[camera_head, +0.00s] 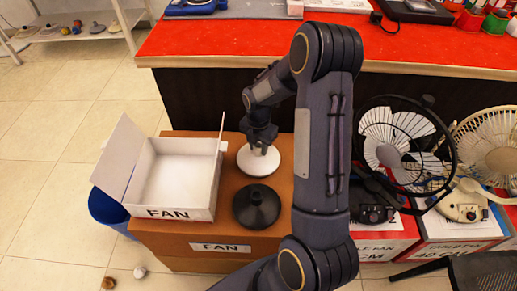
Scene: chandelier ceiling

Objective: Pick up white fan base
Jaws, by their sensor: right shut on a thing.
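The white fan base (258,161) is a round white disc with a short stem, on the brown cardboard surface just behind the black fan base. My right gripper (262,146) comes down from above and is shut on the stem of the white fan base. I cannot tell whether the base still touches the surface. My left gripper is not in view.
An open white box (176,214) labelled FAN stands on the brown table (165,240) to the left. A black fan base (256,207) sits in front of the white one. Assembled fans (404,141) stand at the right. A red counter (220,40) runs behind.

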